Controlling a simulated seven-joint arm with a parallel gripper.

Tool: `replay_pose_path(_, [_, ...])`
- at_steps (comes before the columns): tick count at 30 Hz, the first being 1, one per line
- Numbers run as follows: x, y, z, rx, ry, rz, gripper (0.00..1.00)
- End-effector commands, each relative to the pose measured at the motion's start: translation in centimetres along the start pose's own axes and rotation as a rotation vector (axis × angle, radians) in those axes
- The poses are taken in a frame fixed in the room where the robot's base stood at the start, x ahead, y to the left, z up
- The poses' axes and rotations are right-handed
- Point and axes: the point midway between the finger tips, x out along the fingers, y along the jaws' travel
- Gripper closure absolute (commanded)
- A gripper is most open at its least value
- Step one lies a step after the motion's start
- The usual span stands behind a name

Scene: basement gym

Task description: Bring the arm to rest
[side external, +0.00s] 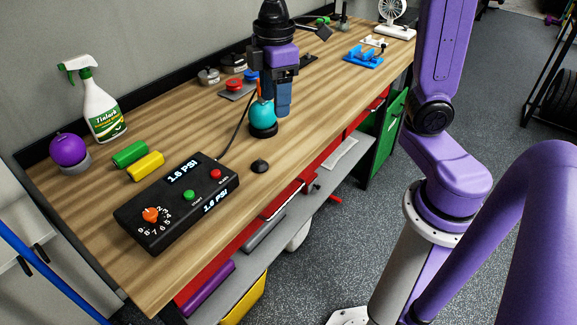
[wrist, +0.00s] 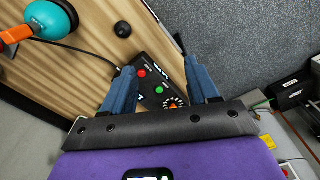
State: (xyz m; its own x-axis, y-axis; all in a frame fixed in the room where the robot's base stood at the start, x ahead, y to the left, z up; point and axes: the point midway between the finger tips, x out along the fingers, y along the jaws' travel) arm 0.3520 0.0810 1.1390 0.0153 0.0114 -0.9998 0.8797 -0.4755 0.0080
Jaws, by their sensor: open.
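My gripper (side external: 283,112) hangs fingers-down over the workbench (side external: 205,118) in the side external view. Its two blue fingers are spread apart with nothing between them in the wrist view (wrist: 162,82). A teal ball (side external: 262,113) with an orange part on top sits in a black holder just beside and partly behind the fingers in the side external view. The ball also shows at the upper left of the wrist view (wrist: 50,18), clear of the fingers. Whether the fingers touch anything is not clear from the side.
A black knob (side external: 259,167), green and yellow cylinders (side external: 145,165), a purple ball (side external: 68,149) and a spray bottle (side external: 97,105) stand nearby. Blue and white items (side external: 364,55) and a fan lie farther back.

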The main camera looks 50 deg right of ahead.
Motion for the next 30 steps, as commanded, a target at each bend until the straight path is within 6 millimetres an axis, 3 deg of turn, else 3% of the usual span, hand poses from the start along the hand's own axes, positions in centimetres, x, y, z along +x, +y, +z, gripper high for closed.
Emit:
replay_pose_path(3, [1.2,-4.1,1.7,-0.011,0.002,-0.001,0.41])
replay_pose_path(9, [3.4,-10.0,5.5,-0.019,0.008,-0.004,0.41])
replay_pose_path(15, [5.4,-13.8,9.5,-0.023,0.011,-0.008,0.41])
replay_pose_path(21, [6.4,-15.2,11.4,-0.022,0.014,-0.01,0.41])
replay_pose_path(30, [6.5,-15.3,11.5,-0.021,0.013,-0.01,0.41])
